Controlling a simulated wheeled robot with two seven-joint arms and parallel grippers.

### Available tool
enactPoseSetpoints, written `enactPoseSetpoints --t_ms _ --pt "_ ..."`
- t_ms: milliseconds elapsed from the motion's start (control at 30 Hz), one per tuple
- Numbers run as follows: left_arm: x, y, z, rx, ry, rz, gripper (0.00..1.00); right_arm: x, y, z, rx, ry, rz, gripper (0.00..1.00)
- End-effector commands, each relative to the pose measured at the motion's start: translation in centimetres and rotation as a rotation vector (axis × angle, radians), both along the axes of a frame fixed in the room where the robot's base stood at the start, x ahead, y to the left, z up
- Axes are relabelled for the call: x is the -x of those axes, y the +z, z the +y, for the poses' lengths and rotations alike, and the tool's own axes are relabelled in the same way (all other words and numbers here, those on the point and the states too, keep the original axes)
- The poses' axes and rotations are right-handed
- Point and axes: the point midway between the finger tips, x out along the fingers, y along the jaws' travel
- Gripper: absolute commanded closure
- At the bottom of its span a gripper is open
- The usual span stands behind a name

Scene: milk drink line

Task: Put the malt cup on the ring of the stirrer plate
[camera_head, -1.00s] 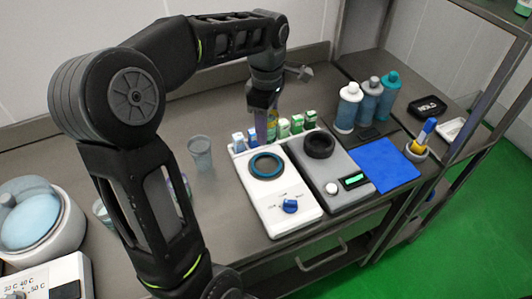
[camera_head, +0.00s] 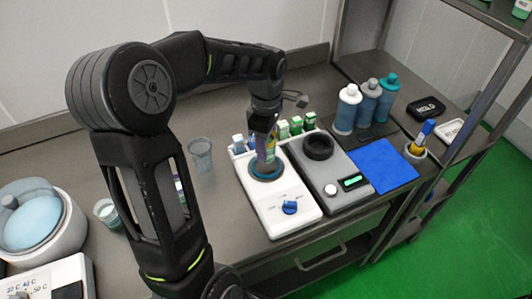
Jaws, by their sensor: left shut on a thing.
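The white stirrer plate (camera_head: 271,207) with a blue knob (camera_head: 290,207) stands in the middle of the bench. Its teal-blue ring (camera_head: 266,176) is at the plate's upper part. My left gripper (camera_head: 264,133) points down over the ring, shut on the malt cup (camera_head: 266,158), a tall cup with a coloured, yellowish side. The cup looks upright, with its bottom at the ring's middle; I cannot tell whether it touches the plate. The gripper hides the cup's top. My right gripper is not in view.
A grey device with a black ring (camera_head: 318,146) stands close on the right. Small cartons (camera_head: 296,126) line the back. A clear cup (camera_head: 201,154) stands left of the plate. Bottles (camera_head: 347,108) and a blue mat (camera_head: 382,166) are further right.

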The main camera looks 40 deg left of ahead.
Motion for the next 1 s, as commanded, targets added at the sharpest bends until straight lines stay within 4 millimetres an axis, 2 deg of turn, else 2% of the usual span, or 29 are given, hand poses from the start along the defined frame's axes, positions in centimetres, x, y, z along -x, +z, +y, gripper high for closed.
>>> enactPoseSetpoints --t_ms 167,433,833,867,1000 --pt "0.0 -0.4 0.0 0.0 0.0 0.001 1.0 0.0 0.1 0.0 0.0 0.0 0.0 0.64" --pt "0.1 -3.5 0.0 0.001 -0.001 0.002 1.0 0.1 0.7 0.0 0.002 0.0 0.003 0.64" --pt "0.0 -4.2 0.0 0.0 -0.001 -0.001 1.0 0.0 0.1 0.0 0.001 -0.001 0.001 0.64" --pt "0.0 -4.0 0.0 0.0 -0.001 -0.001 0.51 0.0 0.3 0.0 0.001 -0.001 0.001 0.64" --pt "0.0 -4.0 0.0 0.0 -0.001 0.0 0.4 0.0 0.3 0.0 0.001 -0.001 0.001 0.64"
